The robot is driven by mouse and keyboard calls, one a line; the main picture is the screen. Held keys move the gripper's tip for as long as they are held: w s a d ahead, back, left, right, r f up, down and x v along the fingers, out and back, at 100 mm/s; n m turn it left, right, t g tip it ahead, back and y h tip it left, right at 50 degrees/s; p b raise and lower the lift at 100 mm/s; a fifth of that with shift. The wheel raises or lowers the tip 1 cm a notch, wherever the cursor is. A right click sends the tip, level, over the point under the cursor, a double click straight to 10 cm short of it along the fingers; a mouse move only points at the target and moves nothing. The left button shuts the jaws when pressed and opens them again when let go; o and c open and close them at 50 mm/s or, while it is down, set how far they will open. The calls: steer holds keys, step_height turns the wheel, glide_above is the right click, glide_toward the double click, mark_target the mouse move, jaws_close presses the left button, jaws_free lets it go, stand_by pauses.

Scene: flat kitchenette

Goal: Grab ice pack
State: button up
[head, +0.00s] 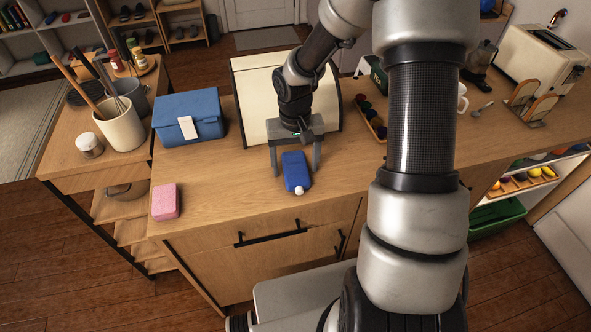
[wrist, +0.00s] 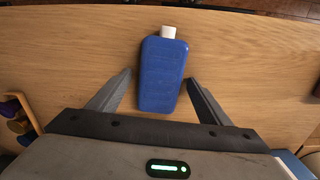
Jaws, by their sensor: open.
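The ice pack (head: 296,172) is a flat blue slab with a white cap, lying on the wooden counter near its front edge. It also shows in the wrist view (wrist: 162,74), with its cap pointing away from my gripper. My gripper (head: 295,172) is open, its fingers on either side of the ice pack. In the wrist view, my gripper (wrist: 161,78) has a gap on both sides of the ice pack's body. The fingers do not appear to touch it.
A pink block (head: 165,201) lies at the counter's left front corner. A blue box (head: 189,117) stands to the left, and a cream bread box (head: 256,95) stands right behind my gripper. A tray of coffee capsules (head: 371,117) is to the right. The counter front between is clear.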

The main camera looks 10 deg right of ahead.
steer(key=shift+c, duration=0.2)
steer(key=c, duration=1.4)
steer(key=shift+r, duration=0.1)
steer(key=shift+c, duration=0.2)
